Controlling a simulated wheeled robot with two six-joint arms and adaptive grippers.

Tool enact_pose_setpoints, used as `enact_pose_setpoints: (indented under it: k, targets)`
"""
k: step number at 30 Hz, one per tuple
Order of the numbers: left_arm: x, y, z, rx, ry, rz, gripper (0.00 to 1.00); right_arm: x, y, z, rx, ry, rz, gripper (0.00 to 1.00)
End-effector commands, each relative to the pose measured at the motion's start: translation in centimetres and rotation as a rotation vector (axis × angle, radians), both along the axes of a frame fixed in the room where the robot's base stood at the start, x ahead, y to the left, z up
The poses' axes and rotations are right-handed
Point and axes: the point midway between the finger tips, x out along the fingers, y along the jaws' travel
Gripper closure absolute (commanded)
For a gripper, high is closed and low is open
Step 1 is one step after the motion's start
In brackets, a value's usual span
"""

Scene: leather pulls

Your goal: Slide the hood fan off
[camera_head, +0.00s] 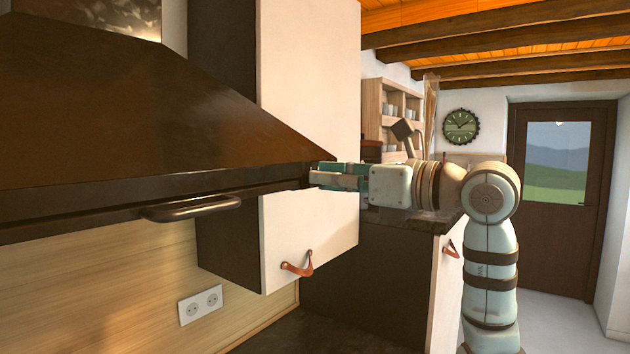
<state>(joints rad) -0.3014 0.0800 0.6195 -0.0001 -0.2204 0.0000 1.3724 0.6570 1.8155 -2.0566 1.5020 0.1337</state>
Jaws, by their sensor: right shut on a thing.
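The dark range hood (120,120) fills the left of the head view, with a sloping top and a thin front rim. A metal bar handle (190,209) hangs below the rim. My right gripper (314,175) reaches in from the right with its green fingers at the right front corner of the rim. It is shut on a small part of the hood there. The fingers hide that part, and I cannot make out a fan slider. My left gripper is not in view.
A cream cabinet door (310,240) with a leather pull (298,265) is close behind and below the gripper. A wall socket (200,305) is on the wooden backsplash. A dark counter (310,332) lies below. Open floor and a door (562,240) are at the right.

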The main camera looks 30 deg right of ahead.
Motion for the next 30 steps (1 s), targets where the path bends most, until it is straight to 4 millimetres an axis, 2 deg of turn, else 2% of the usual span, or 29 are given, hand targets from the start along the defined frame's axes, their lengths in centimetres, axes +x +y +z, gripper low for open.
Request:
enact_pose_setpoints:
  k: [7,8,11,21,23,26,30]
  targets:
    - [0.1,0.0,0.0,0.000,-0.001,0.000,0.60,-0.3,0.0,-0.1,-0.003,0.003,0.004,1.00]
    - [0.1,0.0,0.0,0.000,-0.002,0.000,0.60,-0.3,0.0,-0.1,-0.003,0.003,0.004,0.83]
    - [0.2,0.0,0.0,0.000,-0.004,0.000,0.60,-0.2,0.1,-0.1,-0.002,0.002,0.004,0.68]
    - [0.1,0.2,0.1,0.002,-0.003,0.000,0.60,-0.4,-0.1,0.0,-0.003,0.001,0.003,0.68]
    - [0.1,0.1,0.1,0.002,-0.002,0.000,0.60,-1.0,-0.4,0.0,-0.003,0.000,0.002,0.68]
    - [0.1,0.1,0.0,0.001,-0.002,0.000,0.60,-2.9,-1.4,0.0,-0.006,0.001,-0.002,0.68]
    - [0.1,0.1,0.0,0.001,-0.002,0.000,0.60,-6.7,-3.2,-0.1,-0.008,0.003,-0.006,0.68]
